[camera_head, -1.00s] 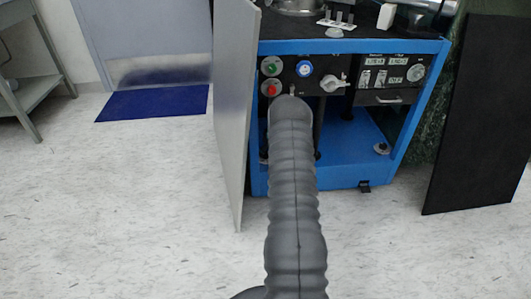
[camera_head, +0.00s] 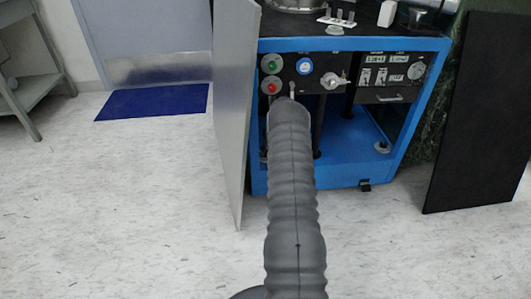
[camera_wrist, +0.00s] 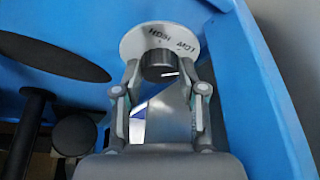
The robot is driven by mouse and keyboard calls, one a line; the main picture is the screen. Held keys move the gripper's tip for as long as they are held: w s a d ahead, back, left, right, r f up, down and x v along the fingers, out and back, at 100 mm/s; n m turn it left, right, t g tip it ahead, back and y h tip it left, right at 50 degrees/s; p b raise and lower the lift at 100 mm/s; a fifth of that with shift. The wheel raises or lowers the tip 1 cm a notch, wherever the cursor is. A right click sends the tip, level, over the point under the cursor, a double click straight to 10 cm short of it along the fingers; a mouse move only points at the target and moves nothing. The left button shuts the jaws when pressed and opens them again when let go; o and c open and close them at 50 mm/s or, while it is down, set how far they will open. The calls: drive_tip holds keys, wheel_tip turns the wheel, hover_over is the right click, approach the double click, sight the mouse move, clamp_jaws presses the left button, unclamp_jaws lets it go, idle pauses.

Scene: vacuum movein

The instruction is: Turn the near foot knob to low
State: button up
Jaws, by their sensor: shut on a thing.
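In the wrist view, the foot knob (camera_wrist: 158,66) is a dark round knob in front of a pale disc (camera_wrist: 134,43) lettered HIGH and LOW. The lettering appears upside down, with HIGH near the top middle and LOW to its right. My gripper (camera_wrist: 160,77) has one finger on each side of the knob and is shut on it. A thin white streak shows at the knob's lower right; I cannot tell for sure whether it is the pointer. In the head view, my grey arm hides the gripper and the gripped knob.
The blue cabinet frame (camera_head: 350,45) surrounds the work area, with blue walls close around the gripper. A grey panel (camera_head: 233,120) stands at its left, a black panel (camera_head: 480,115) at its right. Another foot disc (camera_head: 382,147) sits at the right of the cabinet floor. Open floor lies in front.

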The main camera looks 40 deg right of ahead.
drive_tip(key=b, duration=0.2)
drive_tip(key=n+b, duration=0.1)
drive_tip(key=shift+d+f+n+y+b, duration=0.1)
drive_tip(key=shift+f+n+y+b, duration=0.2)
drive_tip(key=shift+b, duration=0.05)
drive_tip(key=shift+r+n+b, duration=0.3)
drive_tip(key=shift+n+b, duration=0.2)
drive_tip(key=shift+n, duration=0.1)
drive_tip(key=o, duration=0.9)
drive_tip(key=shift+c, duration=0.2)
drive_tip(key=shift+s+r, duration=0.1)
drive_tip(key=shift+r, duration=0.15)
drive_tip(key=shift+v, duration=1.2)
drive_tip(key=s+d, duration=0.3)
drive_tip(key=s, duration=0.8)
drive_tip(key=shift+s+d, duration=0.15)
drive_tip(key=shift+s, duration=0.15)
